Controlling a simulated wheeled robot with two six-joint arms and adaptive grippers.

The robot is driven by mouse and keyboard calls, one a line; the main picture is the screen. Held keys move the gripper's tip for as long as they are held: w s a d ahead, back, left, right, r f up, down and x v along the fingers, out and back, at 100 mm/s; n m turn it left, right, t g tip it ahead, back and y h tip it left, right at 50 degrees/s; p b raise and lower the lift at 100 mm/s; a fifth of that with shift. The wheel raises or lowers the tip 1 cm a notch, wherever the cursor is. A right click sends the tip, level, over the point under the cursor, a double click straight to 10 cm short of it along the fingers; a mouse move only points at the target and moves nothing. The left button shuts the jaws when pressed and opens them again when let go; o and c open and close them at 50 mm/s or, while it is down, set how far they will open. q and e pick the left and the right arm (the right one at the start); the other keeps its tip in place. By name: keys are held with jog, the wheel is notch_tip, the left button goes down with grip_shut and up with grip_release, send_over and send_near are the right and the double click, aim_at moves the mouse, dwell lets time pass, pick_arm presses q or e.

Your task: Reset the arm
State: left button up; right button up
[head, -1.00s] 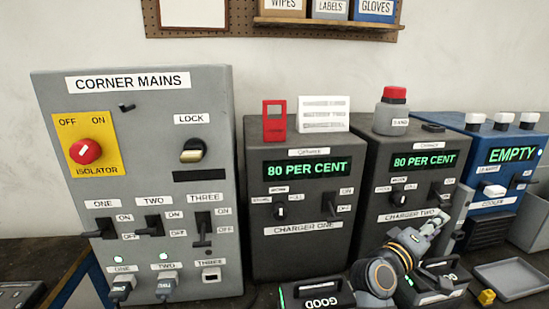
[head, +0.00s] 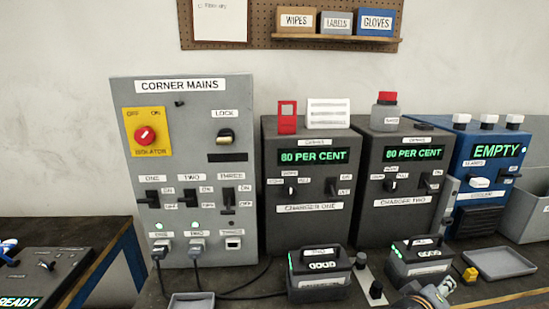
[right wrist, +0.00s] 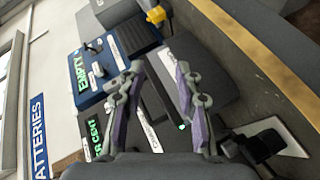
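My right gripper (head: 437,294) is at the bottom edge of the head view, in front of the battery at charger two. In the right wrist view its two purple-padded fingers (right wrist: 158,85) are spread apart with nothing held between them. My left gripper is not in view. Charger one (head: 312,187) and charger two (head: 405,180) both read 80 PER CENT. One black battery (head: 318,279) marked GOOD stands before charger one, and another (head: 418,262) before charger two.
The grey corner mains box (head: 185,230) stands left, its two plugs (head: 197,245) cabled. The blue cooler (head: 489,170) reads EMPTY. A grey tray (head: 498,263) and a yellow piece (head: 470,275) lie at right. A small tray (head: 192,303) sits at front. A READY panel (head: 35,280) is at far left.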

jog(key=s+a+f+m+g+y, duration=0.1)
jog(key=s+a+f+g+y, duration=0.1)
jog(key=s+a+f+y, duration=0.45)
jog(key=s+a+f+g+y, duration=0.35)
jog(key=s+a+f, duration=0.35)
jog(key=s+f, duration=0.45)
notch_tip(320, 180, down, 20)
jog(key=s+d+y+p, duration=0.1)
jog(key=d+p, duration=0.1)
jog(key=p, duration=0.4)
pick_arm(q)
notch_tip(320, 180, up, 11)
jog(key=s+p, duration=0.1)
jog(key=p, duration=0.4)
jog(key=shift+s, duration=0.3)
pick_arm(e)
jog(key=s+f+g, duration=0.1)
jog(key=s+f, duration=0.5)
jog(key=s, duration=0.3)
jog(key=s+d+f, duration=0.1)
jog(key=s+f, duration=0.5)
jog(key=s, duration=0.4)
jog(key=shift+s+f+m+g, duration=0.2)
jog(key=shift+m+g, duration=0.1)
jog(key=shift+g, duration=0.05)
